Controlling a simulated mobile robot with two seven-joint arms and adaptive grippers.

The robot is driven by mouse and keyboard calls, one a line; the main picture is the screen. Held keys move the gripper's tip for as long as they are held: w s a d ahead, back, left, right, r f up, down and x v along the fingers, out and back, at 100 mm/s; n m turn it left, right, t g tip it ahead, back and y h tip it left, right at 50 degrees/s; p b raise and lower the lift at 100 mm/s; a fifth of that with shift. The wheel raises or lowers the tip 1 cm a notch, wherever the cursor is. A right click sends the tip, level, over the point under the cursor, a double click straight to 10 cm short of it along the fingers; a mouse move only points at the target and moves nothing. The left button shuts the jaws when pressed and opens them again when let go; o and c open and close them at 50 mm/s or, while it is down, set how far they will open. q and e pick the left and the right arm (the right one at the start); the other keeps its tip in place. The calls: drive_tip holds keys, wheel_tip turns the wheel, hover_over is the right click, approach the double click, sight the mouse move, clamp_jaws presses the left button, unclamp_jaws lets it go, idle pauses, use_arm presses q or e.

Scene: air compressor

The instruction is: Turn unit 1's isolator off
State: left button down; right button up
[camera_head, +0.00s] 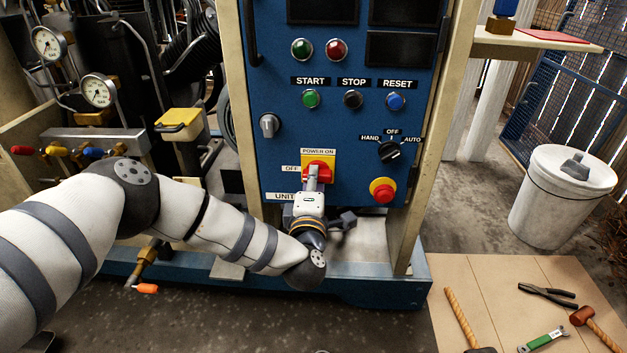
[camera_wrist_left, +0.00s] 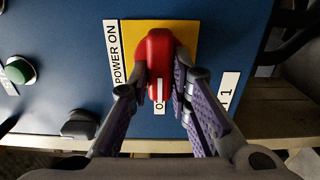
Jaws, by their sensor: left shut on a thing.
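Unit 1's isolator is a red handle (camera_head: 320,168) on a yellow plate (camera_head: 331,157) low on the blue panel, with POWER ON above and OFF at its left. My left gripper (camera_head: 314,180) reaches it from below and in front. In the left wrist view, the red handle (camera_wrist_left: 159,60) sits between the two fingers of my left gripper (camera_wrist_left: 160,92), which are shut on its sides. Its white mark points toward the partly covered OFF label (camera_wrist_left: 160,106). The gripper hides part of the handle and plate in the head view. My right gripper is not in view.
A red emergency button (camera_head: 383,193) and a HAND/OFF/AUTO selector (camera_head: 390,150) sit to the right. A grey knob (camera_head: 268,125) is at the upper left. Beige posts flank the panel. Tools lie on a board (camera_head: 455,275) at the lower right, near a white bin (camera_head: 555,205).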

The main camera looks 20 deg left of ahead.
use_arm(q)
drive_tip(key=shift+d, duration=0.1)
drive_tip(key=c, duration=1.5)
unclamp_jaws()
drive_tip(key=v, duration=1.2)
